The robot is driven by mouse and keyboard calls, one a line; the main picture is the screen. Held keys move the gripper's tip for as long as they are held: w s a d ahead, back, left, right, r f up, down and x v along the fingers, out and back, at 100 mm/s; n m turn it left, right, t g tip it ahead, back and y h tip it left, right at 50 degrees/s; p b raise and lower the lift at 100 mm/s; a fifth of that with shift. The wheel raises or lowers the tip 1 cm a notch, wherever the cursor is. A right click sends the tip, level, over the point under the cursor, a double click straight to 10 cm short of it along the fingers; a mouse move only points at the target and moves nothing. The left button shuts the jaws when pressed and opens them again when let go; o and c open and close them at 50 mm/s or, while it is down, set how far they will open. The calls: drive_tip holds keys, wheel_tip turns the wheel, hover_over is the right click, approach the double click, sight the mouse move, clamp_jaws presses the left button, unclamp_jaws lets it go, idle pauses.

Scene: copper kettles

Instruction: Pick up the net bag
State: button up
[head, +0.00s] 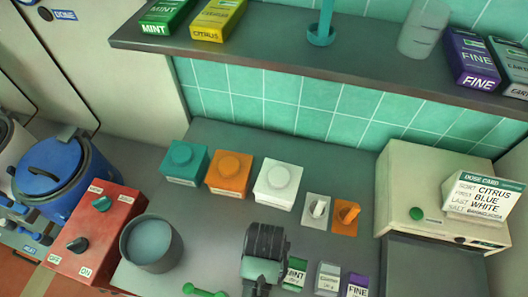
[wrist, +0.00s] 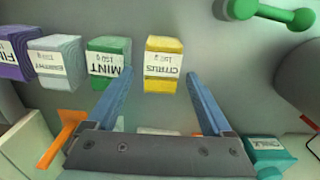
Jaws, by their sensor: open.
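I cannot make out a net bag in either view. My gripper (wrist: 158,73) is open in the wrist view, with its two blue fingers apart and nothing held between them. A yellow Citrus packet (wrist: 164,62) appears between the fingertips in that view; I cannot tell how far below them it is. A green Mint packet (wrist: 108,62) is just left of it, then a grey packet (wrist: 57,62) and a purple Fine packet (wrist: 16,55). In the head view my dark wrist hides the fingertips and the Citrus packet, beside the green Mint packet (head: 294,274).
A grey pot (head: 150,243) and a red control box (head: 92,232) stand left on the counter. Teal (head: 183,162), orange (head: 229,173) and white (head: 278,183) knobbed blocks line the back. A green dumbbell-shaped object (wrist: 268,14) lies nearby. A shelf (head: 300,55) overhangs.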

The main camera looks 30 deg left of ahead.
drive_tip(key=shift+a+f+p, duration=0.2)
drive_tip(key=shift+f+p, duration=0.3)
drive_tip(key=shift+f, duration=2.15)
drive_tip(key=shift+w, duration=0.1)
drive_tip(key=c, duration=1.3)
drive_tip(key=shift+o, duration=0.2)
drive_tip(key=shift+r, duration=0.1)
